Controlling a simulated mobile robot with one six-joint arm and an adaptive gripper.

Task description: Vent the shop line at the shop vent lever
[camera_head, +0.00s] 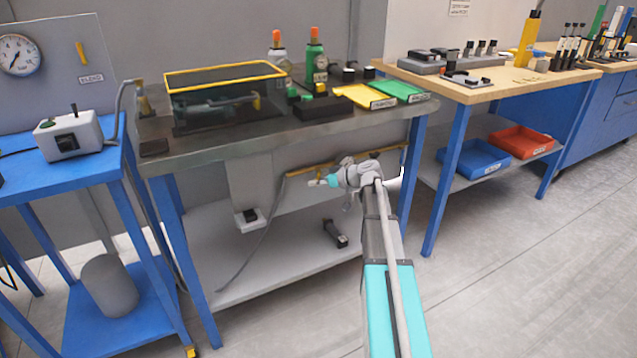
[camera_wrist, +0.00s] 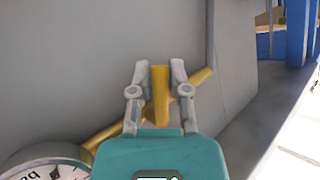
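A yellow lever (camera_wrist: 160,97) stands upright in the wrist view, in front of a grey panel. No label on it shows there. My gripper (camera_wrist: 160,72) has its two grey fingers on either side of the lever, close against it, and looks shut on it. A yellow pipe (camera_wrist: 203,78) runs diagonally behind the lever. A round gauge (camera_wrist: 50,170) is partly cut off at the lower left. In the head view, my gripper (camera_head: 320,182) points left below the workbench top, near the yellow pipe; the lever is too small to make out there.
The workbench (camera_head: 290,138) edge lies above my gripper, and its lower shelf (camera_head: 280,265) is below, with a small dark item (camera_head: 335,233). A blue cart (camera_head: 100,190) stands left. A panel with another gauge (camera_head: 18,55) and yellow lever (camera_head: 82,54) is far left. Open floor lies right.

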